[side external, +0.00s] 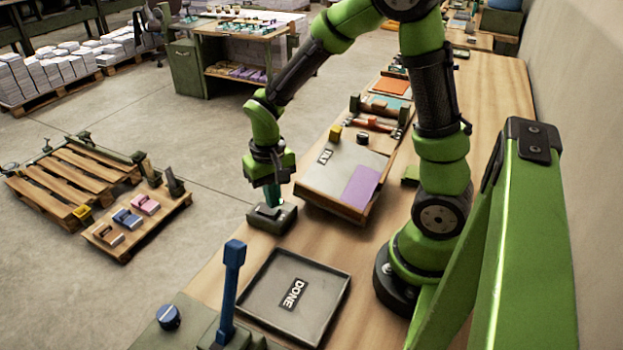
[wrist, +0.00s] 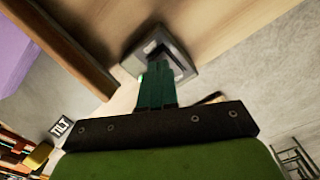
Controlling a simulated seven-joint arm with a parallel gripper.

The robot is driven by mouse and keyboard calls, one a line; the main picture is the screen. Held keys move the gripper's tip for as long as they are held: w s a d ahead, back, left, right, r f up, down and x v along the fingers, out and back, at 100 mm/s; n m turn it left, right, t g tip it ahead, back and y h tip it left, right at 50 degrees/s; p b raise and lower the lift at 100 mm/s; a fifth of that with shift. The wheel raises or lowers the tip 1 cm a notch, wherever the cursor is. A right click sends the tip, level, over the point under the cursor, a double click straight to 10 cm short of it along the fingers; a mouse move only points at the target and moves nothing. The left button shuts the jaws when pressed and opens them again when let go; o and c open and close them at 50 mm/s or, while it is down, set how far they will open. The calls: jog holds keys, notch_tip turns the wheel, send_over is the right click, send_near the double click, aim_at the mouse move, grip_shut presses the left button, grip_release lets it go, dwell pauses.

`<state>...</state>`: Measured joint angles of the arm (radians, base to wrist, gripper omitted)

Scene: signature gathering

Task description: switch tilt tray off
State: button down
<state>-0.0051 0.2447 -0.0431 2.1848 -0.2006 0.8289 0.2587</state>
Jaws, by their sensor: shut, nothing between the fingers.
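My gripper (side external: 273,196) points down over a small grey switch box (side external: 262,219) on the wooden bench, beside the tilt tray (side external: 322,186). Its green fingers are closed together with nothing between them, and their tips are at the top of the box. In the wrist view the fingers (wrist: 157,84) reach onto the switch box (wrist: 178,52) and hide part of its face. I cannot tell whether they touch the rocker or which way it is set. The tray has a grey top, a purple sheet (side external: 361,187) and a label; the TILT label (wrist: 62,127) shows in the wrist view.
A grey tray marked DONE (side external: 336,296) lies in front of the switch box. A blue upright lever (side external: 232,290) and a blue knob (side external: 168,317) stand at the near edge. Pallets (side external: 137,222) are on the floor left of the bench.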

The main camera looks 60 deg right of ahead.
aim_at(274, 212)
jog(key=shift+f, duration=0.95)
dwell(0.6)
jog(key=shift+r, duration=3.55)
jog(key=shift+s+a+f, duration=0.1)
jog(key=shift+f, duration=0.05)
jog(key=s+a+r+n+t+y, duration=0.1)
jog(key=s+a+r+t, duration=0.1)
jog(key=r, duration=0.4)
jog(key=s+a+r+n+t+y, duration=0.1)
jog(key=s+a+r+t, duration=0.1)
jog(key=s+r+t, duration=0.3)
jog(key=v, duration=0.2)
jog(key=shift+s+a+r, duration=0.25)
jog(key=shift+s+r, duration=0.05)
